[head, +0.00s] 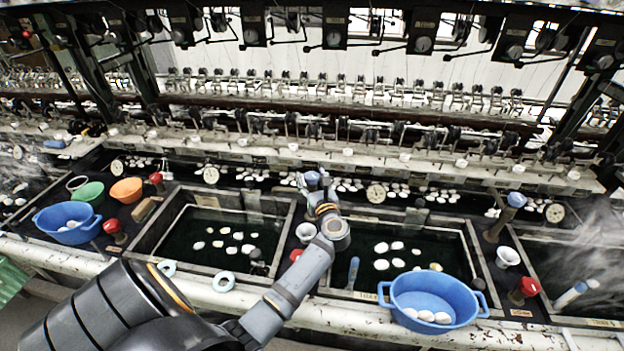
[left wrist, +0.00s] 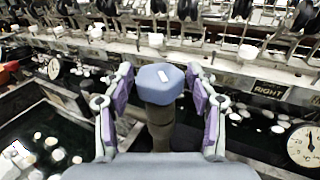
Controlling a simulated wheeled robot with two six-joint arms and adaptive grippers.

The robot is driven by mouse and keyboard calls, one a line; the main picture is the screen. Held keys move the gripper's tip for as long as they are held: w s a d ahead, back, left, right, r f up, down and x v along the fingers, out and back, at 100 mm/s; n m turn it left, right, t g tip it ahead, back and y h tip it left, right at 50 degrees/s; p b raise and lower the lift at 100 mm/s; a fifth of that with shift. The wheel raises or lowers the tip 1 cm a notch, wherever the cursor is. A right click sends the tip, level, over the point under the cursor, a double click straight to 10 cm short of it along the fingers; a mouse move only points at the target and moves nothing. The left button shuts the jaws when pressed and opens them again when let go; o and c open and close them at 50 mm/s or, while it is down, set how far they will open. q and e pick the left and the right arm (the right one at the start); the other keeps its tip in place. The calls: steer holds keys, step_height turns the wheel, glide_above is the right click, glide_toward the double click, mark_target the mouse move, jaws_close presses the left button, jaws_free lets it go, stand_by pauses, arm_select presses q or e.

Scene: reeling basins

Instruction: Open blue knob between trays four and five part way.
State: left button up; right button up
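A blue knob (head: 312,178) stands on the divider between the two middle basins. In the left wrist view the blue knob (left wrist: 158,82), with a white mark on top and a dark stem, is between the purple finger pads of my left gripper (left wrist: 160,95). The fingers are open on both sides of it, with narrow gaps showing. In the head view my left gripper (head: 318,187) partly covers this knob. Another blue knob (head: 516,199) stands on the divider farther right. Tray numbers are too small to read for certain. My right gripper is not in view.
Red knobs (head: 113,227) and a white cup (head: 306,232) stand on the dividers. A blue basin (head: 432,298) with cocoons sits at the front edge. Dials (head: 376,193) and the reeling frame line the back. Steam rises at the right.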

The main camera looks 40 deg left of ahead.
mark_target(314, 183)
arm_select(q)
steer(key=v, duration=0.7)
steer(key=shift+s+d, duration=0.2)
steer(key=shift+d, duration=0.05)
stand_by(1.9)
